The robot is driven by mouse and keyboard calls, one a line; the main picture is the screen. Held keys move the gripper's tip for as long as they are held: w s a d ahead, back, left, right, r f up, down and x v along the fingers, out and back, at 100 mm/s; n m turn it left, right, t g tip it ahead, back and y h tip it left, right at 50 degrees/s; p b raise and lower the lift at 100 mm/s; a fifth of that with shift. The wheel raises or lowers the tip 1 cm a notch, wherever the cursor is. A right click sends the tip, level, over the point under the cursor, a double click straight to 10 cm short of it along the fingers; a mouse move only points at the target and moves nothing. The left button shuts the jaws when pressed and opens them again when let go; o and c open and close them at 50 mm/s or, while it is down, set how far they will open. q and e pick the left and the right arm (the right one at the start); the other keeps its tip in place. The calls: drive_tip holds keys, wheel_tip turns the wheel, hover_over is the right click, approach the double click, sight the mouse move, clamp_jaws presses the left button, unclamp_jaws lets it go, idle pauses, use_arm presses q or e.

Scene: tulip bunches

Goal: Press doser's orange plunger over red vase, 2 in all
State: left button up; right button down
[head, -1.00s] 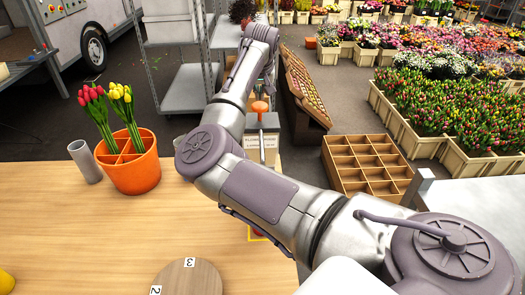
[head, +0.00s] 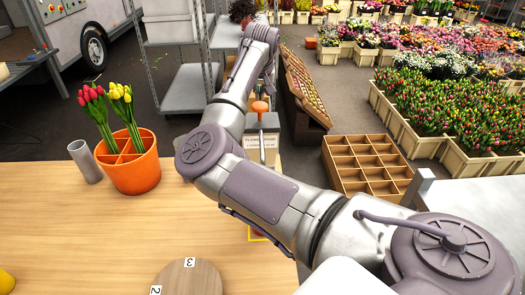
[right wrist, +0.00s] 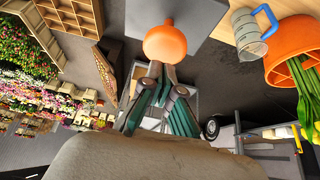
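The doser (head: 262,145) is a grey box-like unit with a white label at the table's far edge, partly hidden behind my right arm. Its orange plunger (head: 259,106) stands up on top. In the right wrist view the plunger's round orange knob (right wrist: 165,42) is just beyond the fingertips of my right gripper (right wrist: 162,72). The fingertips are together, with nothing seen between them. I cannot tell whether they touch the knob. My left gripper is not in view.
An orange bucket (head: 130,172) with red and yellow tulips stands beside a grey cylinder (head: 85,162). A clear jug with a blue handle (right wrist: 248,32) shows in the right wrist view. A numbered round wooden disc (head: 188,281) lies in front. The left-middle table is clear.

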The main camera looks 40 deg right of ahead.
sight(260, 106)
drive_tip(key=shift+f, duration=0.1)
drive_tip(key=shift+f+b, duration=2.35)
wheel_tip(260, 106, up, 8)
drive_tip(key=p, duration=0.3)
drive_tip(key=shift+p, duration=0.35)
